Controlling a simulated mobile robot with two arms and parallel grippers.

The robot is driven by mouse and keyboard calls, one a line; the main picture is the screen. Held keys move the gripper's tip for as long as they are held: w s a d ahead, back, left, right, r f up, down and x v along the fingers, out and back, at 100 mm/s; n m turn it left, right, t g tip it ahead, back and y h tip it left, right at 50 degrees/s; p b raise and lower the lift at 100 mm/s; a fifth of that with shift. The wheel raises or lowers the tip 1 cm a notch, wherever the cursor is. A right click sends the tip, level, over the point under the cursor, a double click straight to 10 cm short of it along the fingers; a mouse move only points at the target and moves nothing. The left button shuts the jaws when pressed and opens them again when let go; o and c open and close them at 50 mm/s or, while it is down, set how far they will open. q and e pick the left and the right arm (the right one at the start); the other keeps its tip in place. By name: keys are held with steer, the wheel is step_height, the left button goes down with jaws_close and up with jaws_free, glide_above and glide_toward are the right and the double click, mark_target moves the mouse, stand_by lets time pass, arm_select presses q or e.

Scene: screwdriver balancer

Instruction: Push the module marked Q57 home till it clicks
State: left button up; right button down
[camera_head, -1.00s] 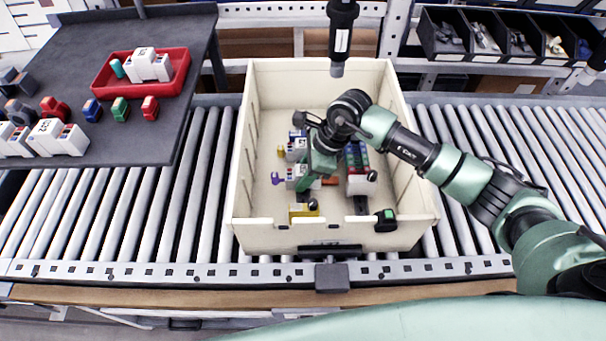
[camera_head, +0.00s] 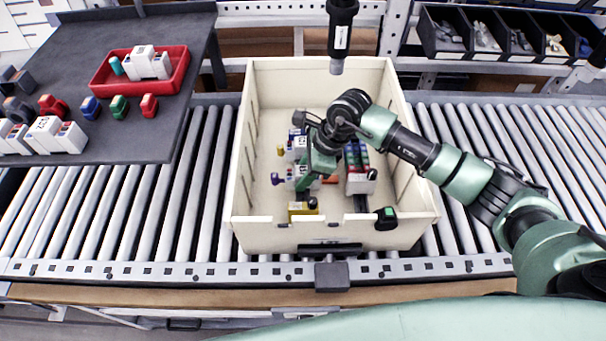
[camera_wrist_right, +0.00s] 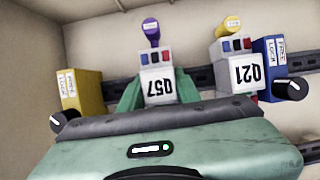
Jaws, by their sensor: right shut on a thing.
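The module marked Q57 (camera_wrist_right: 157,86) is white, with a purple knob (camera_wrist_right: 151,27) and red and blue blocks on top. In the right wrist view it sits between the green fingers of my right gripper (camera_wrist_right: 158,97), which is shut on it. In the head view Q57 (camera_head: 297,171) is partly hidden by my right gripper (camera_head: 306,178), low inside the cream crate (camera_head: 252,222). Its purple knob points left there. Whether Q57 is fully seated on its rail cannot be told. My left gripper is not in view.
A yellow module (camera_wrist_right: 82,92) is on the other side. White modules (camera_head: 360,184) stand across the crate. A dark table (camera_head: 130,140) holds a red tray (camera_head: 178,72).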

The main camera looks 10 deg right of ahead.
steer(key=shift+s+f, duration=0.2)
steer(key=shift+f, duration=0.15)
steer(key=c, duration=0.9)
jaws_free()
steer(key=shift+f, duration=0.15)
steer(key=v, duration=0.3)
steer(key=b+v, duration=0.1)
steer(key=v, duration=0.4)
steer(key=shift+w+r+b, duration=0.35)
steer(key=shift+w+b, duration=0.05)
steer(key=shift+r, duration=0.1)
